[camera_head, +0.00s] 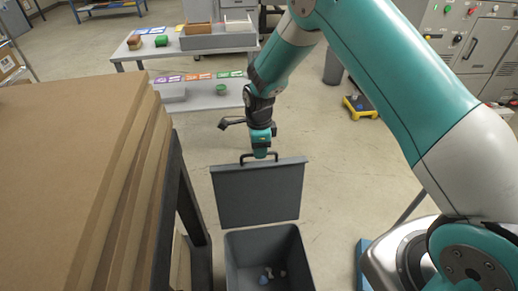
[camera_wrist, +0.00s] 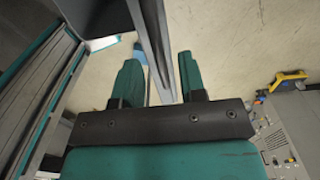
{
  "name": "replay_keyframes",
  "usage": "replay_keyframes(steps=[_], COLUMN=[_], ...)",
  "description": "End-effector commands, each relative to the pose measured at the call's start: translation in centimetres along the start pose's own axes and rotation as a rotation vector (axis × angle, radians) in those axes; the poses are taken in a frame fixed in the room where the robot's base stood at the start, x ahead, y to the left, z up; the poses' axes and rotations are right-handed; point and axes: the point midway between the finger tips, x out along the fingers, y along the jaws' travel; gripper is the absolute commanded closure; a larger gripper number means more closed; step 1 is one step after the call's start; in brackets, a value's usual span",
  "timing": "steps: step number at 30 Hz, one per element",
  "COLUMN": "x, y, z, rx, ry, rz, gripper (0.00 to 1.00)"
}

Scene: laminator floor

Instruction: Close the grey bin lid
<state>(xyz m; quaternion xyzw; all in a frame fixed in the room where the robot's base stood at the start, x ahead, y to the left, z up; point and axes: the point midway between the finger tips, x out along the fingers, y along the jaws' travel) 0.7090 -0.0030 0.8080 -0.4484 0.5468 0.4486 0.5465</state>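The grey bin (camera_head: 232,262) stands on the floor at the bottom centre of the head view, with a few small objects inside. Its grey lid (camera_head: 258,195) is raised, standing nearly upright at the bin's far side. In the wrist view my gripper's two teal fingers (camera_wrist: 160,80) are apart. A long grey strip, seemingly the lid edge-on (camera_wrist: 154,40), runs between them. Contact with the handle cannot be made out.
A stack of brown boards (camera_head: 70,170) on a dark stand is close on the left. A grey table (camera_head: 190,45) with trays and coloured cards stands behind. A yellow-and-blue item (camera_head: 360,106) lies on the floor to the right. Control cabinets (camera_head: 480,45) stand at the back right.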

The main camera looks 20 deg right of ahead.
Motion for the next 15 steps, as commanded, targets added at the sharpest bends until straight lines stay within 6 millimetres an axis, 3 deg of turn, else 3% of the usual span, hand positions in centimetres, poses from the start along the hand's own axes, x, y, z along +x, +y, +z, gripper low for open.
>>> replay_keyframes(steps=[5,13,15], x=[1.14,1.28,1.27], y=[-0.01,-0.01,-0.01], z=[0.01,0.01,0.01], rx=[0.000,0.000,0.000], ry=[0.000,0.000,0.000], rz=[0.000,-0.001,-0.001], gripper=[0.62,0.62,0.76])
